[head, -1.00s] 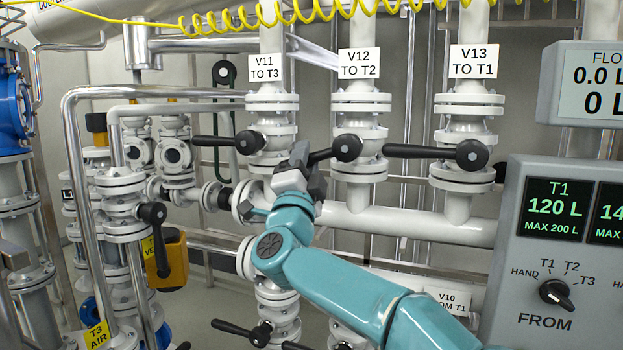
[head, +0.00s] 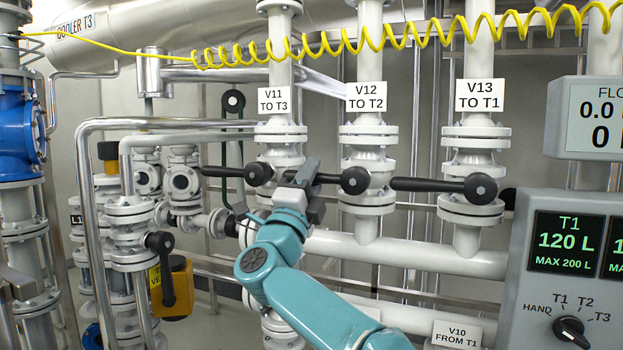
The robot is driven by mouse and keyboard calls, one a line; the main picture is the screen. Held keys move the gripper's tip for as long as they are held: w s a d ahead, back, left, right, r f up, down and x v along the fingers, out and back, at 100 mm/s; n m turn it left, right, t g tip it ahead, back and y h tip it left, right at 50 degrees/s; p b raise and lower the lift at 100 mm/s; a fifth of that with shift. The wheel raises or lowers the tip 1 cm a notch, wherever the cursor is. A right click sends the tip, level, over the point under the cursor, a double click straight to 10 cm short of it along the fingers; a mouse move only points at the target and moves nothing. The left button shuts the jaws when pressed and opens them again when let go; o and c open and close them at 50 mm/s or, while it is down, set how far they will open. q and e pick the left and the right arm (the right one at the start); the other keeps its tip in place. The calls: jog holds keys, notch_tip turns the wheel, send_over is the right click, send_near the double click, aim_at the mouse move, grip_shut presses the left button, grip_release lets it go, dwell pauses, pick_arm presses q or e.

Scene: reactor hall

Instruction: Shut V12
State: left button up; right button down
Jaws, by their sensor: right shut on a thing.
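Valve V12 (head: 366,131) is a white flanged valve on a vertical pipe, under the label "V12 TO T2" (head: 366,96). Its black lever (head: 328,179) points left from a round hub (head: 355,180) and lies about level, across the pipe. My right gripper (head: 307,182), grey at the end of a teal arm, is shut on the lever's outer end, left of the hub. The jaws hide that end of the lever. My left gripper is not in view.
V11's lever (head: 222,172) and V13's lever (head: 430,184) also point left, about level. V11's hub (head: 258,174) is close left of my gripper. A coiled yellow hose (head: 400,38) hangs above. A grey control panel (head: 520,300) stands at the right.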

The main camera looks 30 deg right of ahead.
jog(key=shift+r, duration=0.15)
jog(key=c, duration=1.1)
grip_release()
jog(key=shift+o, duration=0.6)
jog(key=shift+s, duration=0.2)
jog(key=shift+w+f, duration=0.15)
jog(key=shift+f, duration=0.05)
jog(key=shift+s+a+f+b, duration=0.2)
jog(key=shift+a+f+b, duration=0.05)
jog(key=shift+b, duration=0.1)
jog(key=b+v, duration=0.5)
jog(key=v, duration=1)
jog(key=shift+s+a, duration=0.2)
jog(key=shift+s, duration=0.05)
jog(key=shift+r, duration=0.1)
